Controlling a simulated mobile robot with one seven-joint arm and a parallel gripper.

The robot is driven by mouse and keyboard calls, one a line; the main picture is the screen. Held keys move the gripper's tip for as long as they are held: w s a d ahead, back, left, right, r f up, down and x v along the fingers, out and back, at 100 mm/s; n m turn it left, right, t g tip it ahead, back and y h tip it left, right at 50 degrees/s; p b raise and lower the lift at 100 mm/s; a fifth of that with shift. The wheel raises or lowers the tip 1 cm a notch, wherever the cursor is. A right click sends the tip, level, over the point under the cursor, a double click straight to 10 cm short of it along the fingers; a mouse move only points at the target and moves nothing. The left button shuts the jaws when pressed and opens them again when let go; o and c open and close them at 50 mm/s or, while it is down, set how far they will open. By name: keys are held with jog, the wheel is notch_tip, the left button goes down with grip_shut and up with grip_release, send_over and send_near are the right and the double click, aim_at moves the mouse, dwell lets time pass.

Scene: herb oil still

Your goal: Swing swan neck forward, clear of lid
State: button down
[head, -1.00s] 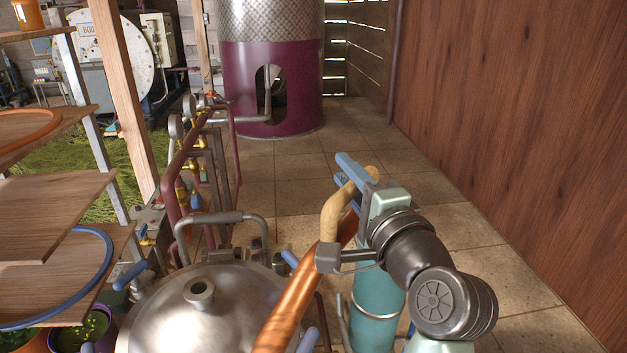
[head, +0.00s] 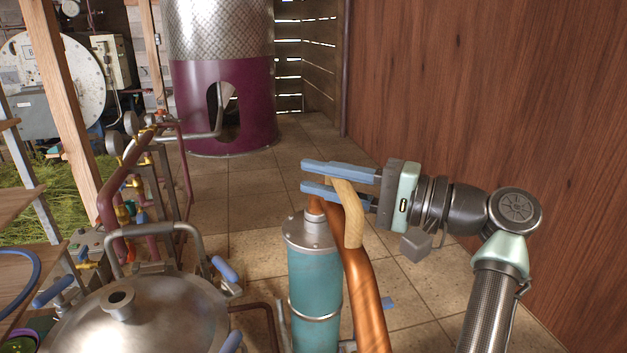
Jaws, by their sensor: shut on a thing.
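The copper swan neck (head: 361,285) rises from the bottom edge, to the right of the lid, and bends over near the top of the teal cylinder (head: 315,275). Its lower end is out of frame. A tan wooden handle (head: 350,220) is fixed along it. My gripper (head: 312,177) reaches in from the right and is shut on the handle's upper end, with its blue fingers pointing left. The domed steel lid (head: 150,315) with its short central spout lies at bottom left. In this view a clear gap separates the neck from the lid.
Blue-gripped clamps (head: 225,268) and a bent metal bar (head: 150,235) stand around the lid. Pipes with gauges and valves (head: 128,185) are behind it. A wooden wall (head: 470,90) closes the right side. Tiled floor (head: 240,200) is open toward the purple drum (head: 235,110).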

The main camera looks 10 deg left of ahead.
jog(key=shift+w+d+r, duration=0.15)
jog(key=shift+d+r, duration=0.05)
jog(key=shift+d, duration=0.3)
jog(key=c, duration=1)
grip_release()
jog(key=shift+d, duration=0.1)
jog(key=o, duration=0.3)
jog(key=shift+w+d+f, duration=0.15)
jog(key=shift+w+d, duration=0.05)
jog(key=shift+d, duration=0.1)
jog(key=shift+s+a, duration=0.15)
jog(key=shift+a, duration=0.15)
jog(key=b+v, duration=0.4)
jog(key=v, duration=0.9)
